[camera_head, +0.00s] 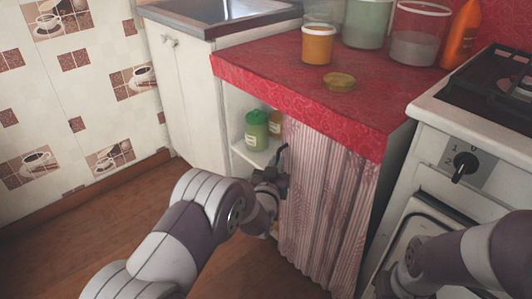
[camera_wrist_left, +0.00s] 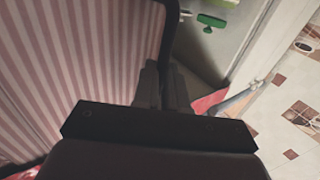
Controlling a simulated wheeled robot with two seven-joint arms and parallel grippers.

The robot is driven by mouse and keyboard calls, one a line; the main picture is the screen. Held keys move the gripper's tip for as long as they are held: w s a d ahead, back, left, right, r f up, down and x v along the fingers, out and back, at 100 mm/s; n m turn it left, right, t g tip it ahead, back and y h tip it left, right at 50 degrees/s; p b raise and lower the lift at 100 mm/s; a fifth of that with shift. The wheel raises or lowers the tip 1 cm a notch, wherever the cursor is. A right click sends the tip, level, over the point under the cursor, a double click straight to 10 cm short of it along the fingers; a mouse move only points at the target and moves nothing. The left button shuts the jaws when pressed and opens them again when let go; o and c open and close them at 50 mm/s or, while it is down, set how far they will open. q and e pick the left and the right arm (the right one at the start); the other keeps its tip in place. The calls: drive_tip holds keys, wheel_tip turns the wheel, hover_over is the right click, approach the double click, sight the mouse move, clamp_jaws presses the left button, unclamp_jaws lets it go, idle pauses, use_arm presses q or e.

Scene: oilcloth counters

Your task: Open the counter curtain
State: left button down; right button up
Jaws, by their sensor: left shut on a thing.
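The pink-and-white striped curtain (camera_head: 328,205) hangs in folds under the red counter, covering the right part of the opening. The left part is uncovered and shows a shelf. My left gripper (camera_head: 283,162) is at the curtain's left edge, shut on it. In the left wrist view the curtain (camera_wrist_left: 75,55) fills the left side, and my left gripper's fingers (camera_wrist_left: 163,85) are together at its dark-looking edge. My right arm comes in at the lower right; its jaws cannot be made out.
A green jar (camera_head: 256,130) stands on the white shelf (camera_head: 245,152) with another jar beside it. The red counter (camera_head: 290,65) carries tubs and an orange bottle (camera_head: 462,35). A stove (camera_head: 465,140) stands close on the right. Wooden floor lies at left.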

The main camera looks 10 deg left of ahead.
use_arm(q)
drive_tip(key=shift+s+d+p, duration=0.25)
drive_tip(key=shift+s+d, duration=0.55)
drive_tip(key=shift+d, duration=0.2)
drive_tip(key=shift+s+d+p, duration=0.2)
drive_tip(key=shift+s+d, duration=0.6)
drive_tip(key=shift+d, duration=0.15)
drive_tip(key=c, duration=1.2)
unclamp_jaws()
drive_tip(key=shift+o, duration=0.2)
drive_tip(key=s+p, duration=0.5)
drive_tip(key=s, duration=0.7)
drive_tip(key=shift+s+a, duration=0.3)
drive_tip(key=shift+a, duration=0.15)
drive_tip(key=shift+f, duration=0.1)
